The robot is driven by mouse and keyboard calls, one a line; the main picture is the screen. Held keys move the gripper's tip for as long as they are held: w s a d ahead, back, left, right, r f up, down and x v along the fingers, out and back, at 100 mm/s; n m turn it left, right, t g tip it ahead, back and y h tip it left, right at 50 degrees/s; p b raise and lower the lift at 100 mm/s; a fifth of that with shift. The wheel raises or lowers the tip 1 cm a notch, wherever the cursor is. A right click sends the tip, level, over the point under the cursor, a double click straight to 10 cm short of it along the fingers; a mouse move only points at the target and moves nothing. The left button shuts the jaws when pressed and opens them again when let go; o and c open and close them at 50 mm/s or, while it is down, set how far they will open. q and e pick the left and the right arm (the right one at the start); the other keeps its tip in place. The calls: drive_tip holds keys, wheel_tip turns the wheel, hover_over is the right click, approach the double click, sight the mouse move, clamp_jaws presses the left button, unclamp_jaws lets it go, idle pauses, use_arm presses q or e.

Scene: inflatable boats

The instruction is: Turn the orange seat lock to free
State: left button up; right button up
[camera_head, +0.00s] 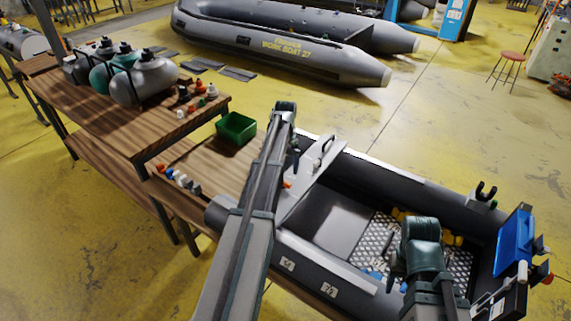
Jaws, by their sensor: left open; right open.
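The orange seat lock (287,184) is a small orange spot at the left end of the pale grey seat (311,178) in the small grey boat. My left arm partly covers it, so which way it is turned cannot be told. My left gripper (295,158) is open and mostly hidden behind its own arm, just above the lock in the picture; whether they touch is unclear. My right gripper (390,266) is open over the boat's floor, well to the right of the lock. No object shows between its fingers.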

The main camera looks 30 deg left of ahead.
use_arm(q)
wheel_tip(320, 180, up, 5)
drive_tip(key=p, duration=0.4)
drive_tip(key=shift+r, duration=0.15)
drive_tip(key=s+d+m, duration=0.1)
drive_tip(key=s+d, duration=0.4)
drive_tip(key=d, duration=0.7)
drive_tip(key=s+d+m, duration=0.1)
drive_tip(key=s+d, duration=0.5)
drive_tip(key=d, duration=0.5)
drive_tip(key=s+d+y, duration=0.1)
drive_tip(key=s+d, duration=1.2)
drive_tip(key=s, duration=0.2)
drive_tip(key=shift+m, duration=0.4)
drive_tip(key=shift+d, duration=0.1)
